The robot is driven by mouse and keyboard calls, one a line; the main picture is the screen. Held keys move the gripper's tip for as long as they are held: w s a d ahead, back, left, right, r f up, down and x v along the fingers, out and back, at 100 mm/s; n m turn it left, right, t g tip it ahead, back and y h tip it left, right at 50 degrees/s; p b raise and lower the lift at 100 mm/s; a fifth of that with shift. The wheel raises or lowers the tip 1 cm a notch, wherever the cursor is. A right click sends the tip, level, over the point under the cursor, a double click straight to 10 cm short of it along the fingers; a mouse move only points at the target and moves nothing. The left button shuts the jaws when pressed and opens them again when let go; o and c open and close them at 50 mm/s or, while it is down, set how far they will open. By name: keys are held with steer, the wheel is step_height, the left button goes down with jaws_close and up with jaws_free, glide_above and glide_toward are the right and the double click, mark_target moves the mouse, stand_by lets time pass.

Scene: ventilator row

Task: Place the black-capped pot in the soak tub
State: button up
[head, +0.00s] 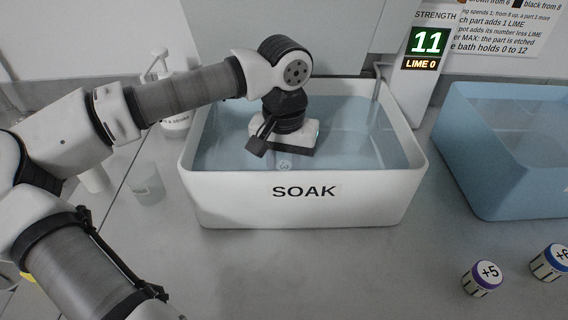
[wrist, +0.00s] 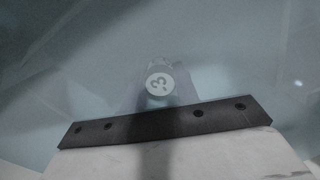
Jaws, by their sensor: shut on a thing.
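My gripper (head: 284,160) points down inside the white tub marked SOAK (head: 303,207), which holds clear bluish liquid. In the wrist view a pot with a round pale label reading 3 (wrist: 160,85) sits between my fingers, and my gripper is shut on it. The pot's label also shows faintly below the hand in the head view (head: 285,166), seemingly at or under the liquid's surface. The colour of its cap rim cannot be told. Whether the pot touches the tub floor cannot be told either.
A blue tub (head: 510,190) stands to the right. A +5 pot with a purple rim (head: 483,277) and a blue-rimmed pot (head: 551,262) stand front right. A display (head: 428,42) reads strength 11, lime 0. A clear cup (head: 147,184) stands left.

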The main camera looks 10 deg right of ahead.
mark_target(284, 165)
steer(key=o, duration=1)
steer(key=shift+f, duration=0.1)
steer(key=shift+c, duration=0.2)
step_height(284, 165, up, 12)
steer(key=shift+r, duration=0.2)
